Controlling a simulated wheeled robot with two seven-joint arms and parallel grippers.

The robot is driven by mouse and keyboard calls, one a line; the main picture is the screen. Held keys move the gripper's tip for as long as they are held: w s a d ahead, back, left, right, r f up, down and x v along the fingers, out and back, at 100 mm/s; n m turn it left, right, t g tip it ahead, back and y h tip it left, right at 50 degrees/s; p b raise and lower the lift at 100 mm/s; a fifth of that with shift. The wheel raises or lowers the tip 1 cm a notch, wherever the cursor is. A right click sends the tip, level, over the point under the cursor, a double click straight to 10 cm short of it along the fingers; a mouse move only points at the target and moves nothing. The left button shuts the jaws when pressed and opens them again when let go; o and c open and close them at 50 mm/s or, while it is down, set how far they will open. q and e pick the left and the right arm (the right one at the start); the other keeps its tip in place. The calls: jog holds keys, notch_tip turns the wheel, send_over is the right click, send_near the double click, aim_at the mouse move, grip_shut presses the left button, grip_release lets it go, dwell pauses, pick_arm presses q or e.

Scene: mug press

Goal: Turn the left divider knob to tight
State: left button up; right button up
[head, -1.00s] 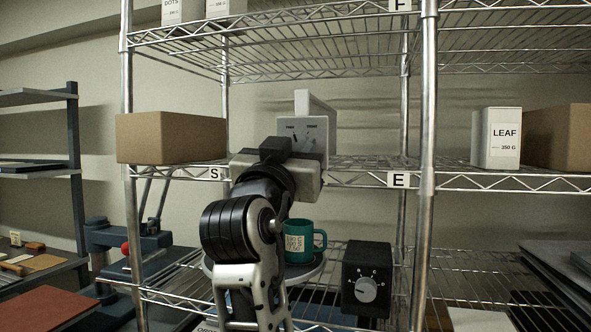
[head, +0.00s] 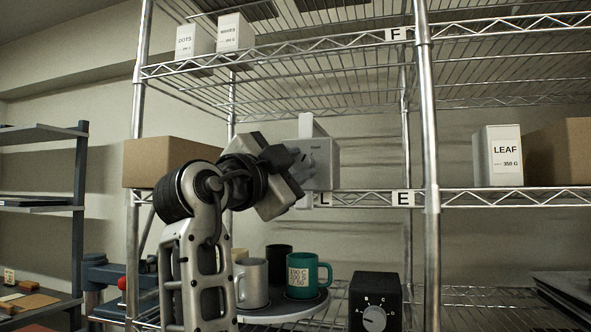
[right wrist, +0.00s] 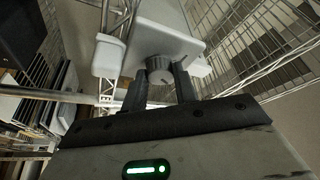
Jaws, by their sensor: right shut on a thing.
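The divider (head: 322,168) is a light grey box with an upright plate, standing at the middle shelf's front edge. A small word, probably "TIGHT", shows on its face right of the gripper. My right gripper (head: 300,162) reaches its face from the left, with the wrist tilted. In the right wrist view, the ribbed grey knob (right wrist: 159,69) sits between the fingertips of my right gripper (right wrist: 162,80), which is shut on it. The fingers hide most of the knob in the head view, so its setting is unclear. My left gripper is out of view.
A cardboard box (head: 165,160) stands left of the divider, behind my arm. Below, a round tray (head: 268,314) holds a green mug (head: 309,274), a silver mug (head: 252,283) and a dark mug (head: 279,259). A black dial box (head: 376,300) stands to the right.

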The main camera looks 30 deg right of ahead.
jog(key=shift+m+g, duration=0.3)
jog(key=shift+m, duration=0.5)
jog(key=o, duration=1)
jog(key=shift+c, duration=0.2)
jog(key=b+v, duration=0.2)
jog(key=v, duration=1.4)
jog(key=shift+r, duration=0.15)
